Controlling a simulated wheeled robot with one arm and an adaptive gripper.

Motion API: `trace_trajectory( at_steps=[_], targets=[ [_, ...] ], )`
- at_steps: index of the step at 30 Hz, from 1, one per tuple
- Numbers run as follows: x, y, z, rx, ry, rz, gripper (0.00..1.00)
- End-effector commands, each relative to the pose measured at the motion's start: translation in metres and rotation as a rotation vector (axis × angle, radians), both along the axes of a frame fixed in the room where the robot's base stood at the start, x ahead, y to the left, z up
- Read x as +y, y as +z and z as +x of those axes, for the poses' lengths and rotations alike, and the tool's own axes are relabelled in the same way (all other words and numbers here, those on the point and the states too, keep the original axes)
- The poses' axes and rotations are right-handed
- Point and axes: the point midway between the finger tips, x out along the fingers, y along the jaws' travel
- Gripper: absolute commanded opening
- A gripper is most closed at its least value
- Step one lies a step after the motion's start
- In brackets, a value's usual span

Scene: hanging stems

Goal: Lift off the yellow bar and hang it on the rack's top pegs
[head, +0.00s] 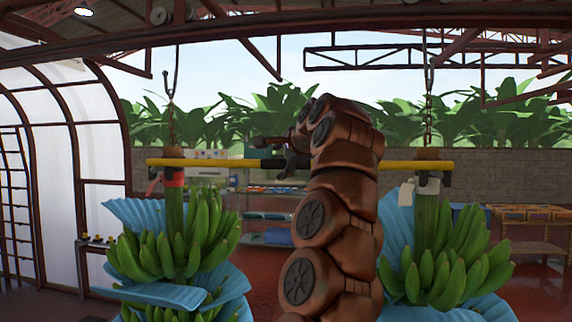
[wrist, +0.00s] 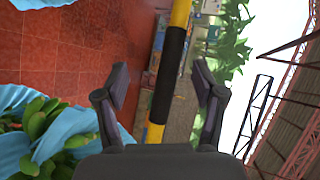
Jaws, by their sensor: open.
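The yellow bar (head: 222,162) runs level between two hanging banana stems, with a black middle section that also shows in the wrist view (wrist: 171,65). Its ends sit near brackets just above the left stem (head: 175,215) and the right stem (head: 427,222). My gripper (head: 285,158) is at the black middle, partly hidden behind my arm in the head view. In the wrist view my gripper (wrist: 158,78) is open, one finger on each side of the bar, with gaps visible. I cannot make out a rack with top pegs for certain.
Green banana bunches (head: 180,245) with blue wraps (head: 130,215) hang on both sides of my arm. Chains (head: 429,100) hold the stems from an overhead beam (head: 300,40). Shelving (head: 262,190) stands behind, and a table with orange crates (head: 525,214) stands at right.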

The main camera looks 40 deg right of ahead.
Motion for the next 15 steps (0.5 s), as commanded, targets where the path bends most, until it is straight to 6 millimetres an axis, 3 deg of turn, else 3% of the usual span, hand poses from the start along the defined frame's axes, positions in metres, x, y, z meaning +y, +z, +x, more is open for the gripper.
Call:
trace_trajectory(
  at_steps=[3,7,15],
  targets=[
    [-0.019,0.01,-0.011,-0.044,-0.062,0.027,0.69],
    [-0.029,0.013,-0.016,-0.065,-0.092,0.042,0.69],
    [-0.039,0.006,0.003,-0.066,-0.095,0.044,0.69]
  ],
)
